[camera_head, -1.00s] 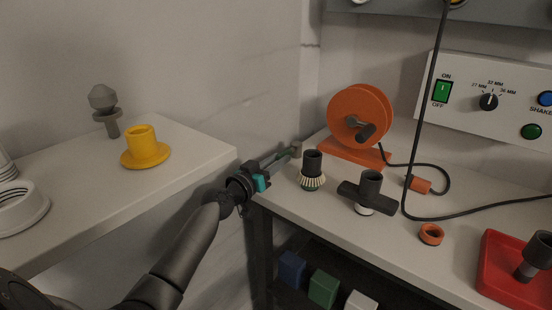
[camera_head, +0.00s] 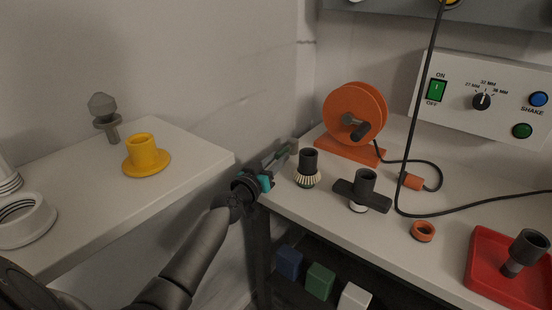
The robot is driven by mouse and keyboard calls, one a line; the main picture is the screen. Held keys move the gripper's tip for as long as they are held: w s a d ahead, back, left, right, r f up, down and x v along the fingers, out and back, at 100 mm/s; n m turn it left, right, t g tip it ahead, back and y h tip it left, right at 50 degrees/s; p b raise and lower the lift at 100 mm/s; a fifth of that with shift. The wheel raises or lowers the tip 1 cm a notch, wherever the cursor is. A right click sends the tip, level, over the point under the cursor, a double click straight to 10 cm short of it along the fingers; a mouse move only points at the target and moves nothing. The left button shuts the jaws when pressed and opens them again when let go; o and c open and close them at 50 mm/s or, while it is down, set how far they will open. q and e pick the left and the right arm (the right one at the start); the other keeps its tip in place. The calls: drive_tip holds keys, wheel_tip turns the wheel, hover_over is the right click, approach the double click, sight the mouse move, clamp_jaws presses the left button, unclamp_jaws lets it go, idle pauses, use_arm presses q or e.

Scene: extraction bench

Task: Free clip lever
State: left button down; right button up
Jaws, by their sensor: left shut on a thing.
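My left gripper (camera_head: 266,180) is at the left edge of the right bench, by the corner where it meets the wall. It is shut on a small teal piece (camera_head: 265,183), which I take to be the clip lever. A thin grey-green bar (camera_head: 277,157) runs from there back along the bench edge to a small greyish-green block (camera_head: 292,146). The gripper and its wrist hide most of the clip, so I cannot tell the lever's position. My right gripper is not in view.
Near the gripper stand a dark-handled brush (camera_head: 307,170) and a black T-handled tool (camera_head: 363,191). Behind them is an orange reel (camera_head: 354,118) with a black cable. An orange ring (camera_head: 423,231) and red tray (camera_head: 486,262) lie right. A yellow flanged cup (camera_head: 145,156) sits on the left shelf.

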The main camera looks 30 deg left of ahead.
use_arm(q)
drive_tip(key=shift+d, duration=0.1)
drive_tip(key=c, duration=0.6)
unclamp_jaws()
drive_tip(key=shift+s, duration=0.15)
drive_tip(key=shift+s, duration=0.6)
drive_tip(key=s+p, duration=0.1)
drive_tip(key=s, duration=0.4)
drive_tip(key=shift+d, duration=0.1)
drive_tip(key=s, duration=0.8)
drive_tip(key=shift+s+d, duration=0.3)
drive_tip(key=shift+s, duration=0.1)
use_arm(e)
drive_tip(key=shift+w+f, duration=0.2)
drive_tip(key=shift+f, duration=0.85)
